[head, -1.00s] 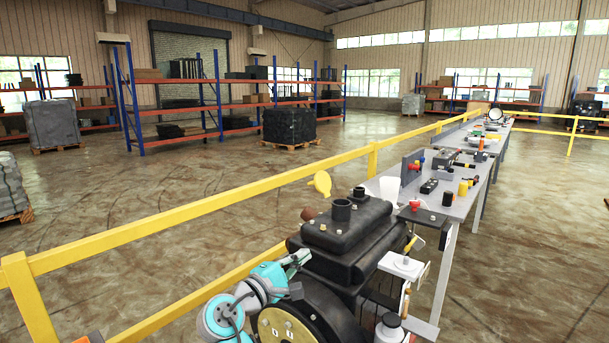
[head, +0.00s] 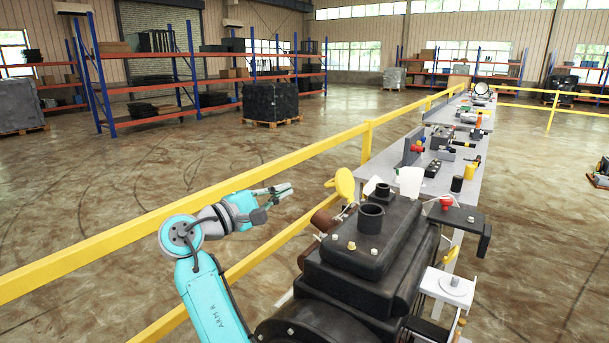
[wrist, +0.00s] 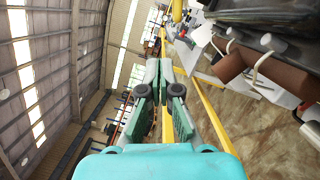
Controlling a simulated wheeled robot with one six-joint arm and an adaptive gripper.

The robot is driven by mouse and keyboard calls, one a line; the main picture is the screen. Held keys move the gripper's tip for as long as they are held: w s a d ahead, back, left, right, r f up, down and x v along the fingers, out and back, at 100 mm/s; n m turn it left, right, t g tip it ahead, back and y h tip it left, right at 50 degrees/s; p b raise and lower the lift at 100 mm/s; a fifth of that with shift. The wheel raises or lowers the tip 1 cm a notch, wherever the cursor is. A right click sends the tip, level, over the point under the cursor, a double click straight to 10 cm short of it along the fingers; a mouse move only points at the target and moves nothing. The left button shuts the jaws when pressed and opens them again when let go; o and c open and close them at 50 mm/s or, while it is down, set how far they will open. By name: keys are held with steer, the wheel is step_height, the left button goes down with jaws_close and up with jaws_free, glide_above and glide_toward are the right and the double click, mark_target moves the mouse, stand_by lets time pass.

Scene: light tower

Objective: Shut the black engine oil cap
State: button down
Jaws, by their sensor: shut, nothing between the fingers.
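The black engine (head: 350,262) fills the lower middle of the head view, with an open black upright neck (head: 371,217) on its top. My gripper (head: 288,189) is shut and empty, left of the yellow cap with a gap between. In the wrist view its fingers (wrist: 166,68) are together, and part of the engine (wrist: 270,15) shows at the upper right.
A brown cylinder (head: 324,220) sticks out at the engine's left side; it also shows in the wrist view (wrist: 235,60). A yellow railing (head: 200,212) runs behind my arm. A grey workbench (head: 465,182) with several tools lies beyond the engine.

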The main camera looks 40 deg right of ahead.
mark_target(327, 183)
steer(key=shift+s+d+r, duration=0.4)
steer(key=shift+d, duration=1.4)
steer(key=shift+s+d+r, duration=0.4)
steer(key=shift+s+d, duration=0.05)
steer(key=shift+d, duration=1.4)
steer(key=shift+s+d+r, duration=0.4)
steer(key=shift+d, duration=1.4)
